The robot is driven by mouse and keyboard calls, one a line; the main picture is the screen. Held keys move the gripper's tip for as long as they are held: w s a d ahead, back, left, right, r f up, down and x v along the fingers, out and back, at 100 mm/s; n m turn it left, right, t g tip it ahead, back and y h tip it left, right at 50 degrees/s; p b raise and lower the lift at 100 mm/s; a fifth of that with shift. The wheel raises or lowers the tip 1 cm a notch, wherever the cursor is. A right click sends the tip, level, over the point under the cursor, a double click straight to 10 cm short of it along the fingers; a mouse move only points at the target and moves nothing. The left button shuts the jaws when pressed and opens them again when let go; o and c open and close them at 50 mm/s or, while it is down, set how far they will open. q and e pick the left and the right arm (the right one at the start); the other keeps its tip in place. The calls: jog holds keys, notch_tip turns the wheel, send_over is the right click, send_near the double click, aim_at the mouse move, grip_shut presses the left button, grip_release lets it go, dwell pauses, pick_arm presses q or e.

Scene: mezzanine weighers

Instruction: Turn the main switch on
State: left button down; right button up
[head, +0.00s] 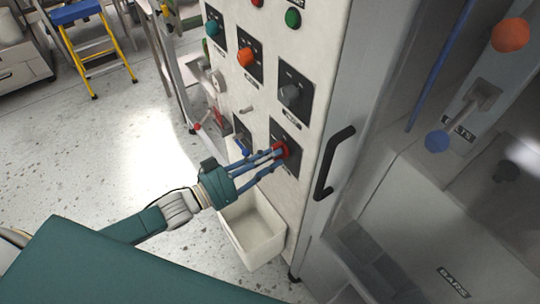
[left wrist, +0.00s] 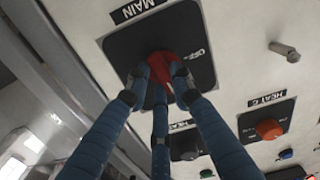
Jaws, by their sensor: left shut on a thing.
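The main switch is a red knob (head: 281,150) on a dark square plate, low on the front of the pale control panel. My left gripper (head: 271,155) reaches it from the left, with its blue fingers shut around the knob. In the left wrist view, the red knob (left wrist: 164,66) sits between the fingertips (left wrist: 158,82). The plate bears a MAIN label (left wrist: 138,9) and the word OFF beside the knob. The fingers hide part of the knob, so its exact pointing direction is hard to tell. My right gripper is not in view.
Other knobs share the panel: a grey one (head: 290,94), an orange one (head: 246,57) and a teal one (head: 212,28). A black door handle (head: 334,163) is just right of the switch. A white bin (head: 246,246) is below. A yellow-and-blue step ladder (head: 97,52) stands far left.

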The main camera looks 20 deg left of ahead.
pick_arm(q)
jog(key=shift+m, duration=0.8)
jog(key=c, duration=1.5)
grip_release()
jog(key=shift+s+a, duration=0.1)
jog(key=v, duration=1.1)
jog(key=shift+s+a, duration=0.3)
